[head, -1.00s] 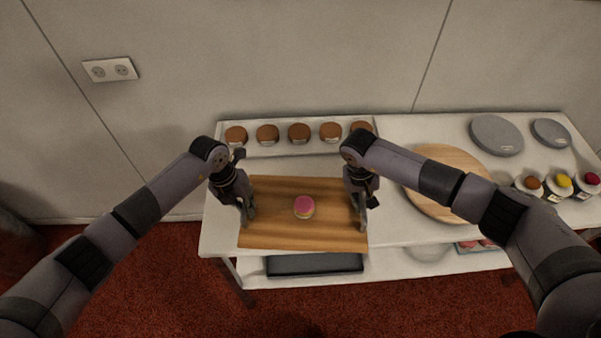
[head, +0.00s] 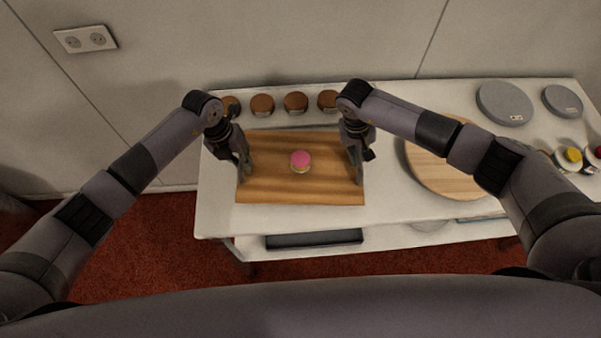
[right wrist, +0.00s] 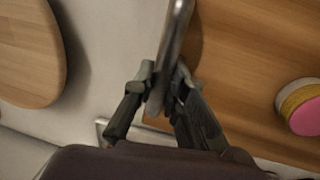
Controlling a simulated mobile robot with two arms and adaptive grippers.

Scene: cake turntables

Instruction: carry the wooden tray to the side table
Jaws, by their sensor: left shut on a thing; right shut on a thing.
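The wooden tray (head: 300,195) is brown and rectangular, over the front left part of a white table (head: 215,205). I cannot tell whether it touches the tabletop. A small pink-topped cake (head: 300,160) stands upright near its middle. My left gripper (head: 243,172) is shut at the tray's left end. My right gripper (head: 355,175) is shut at its right end. In the right wrist view my right gripper (right wrist: 166,78) closes on a dark metal handle (right wrist: 177,35) at the tray's edge (right wrist: 225,40). The left grip's contact is too small to see clearly.
Several brown-topped round items (head: 262,104) stand in a row behind the tray. A round wooden board (head: 430,170) is to the right, with grey discs (head: 505,103) and small pots (head: 570,158) beyond. A dark flat object (head: 315,239) lies below. Red carpet is in front.

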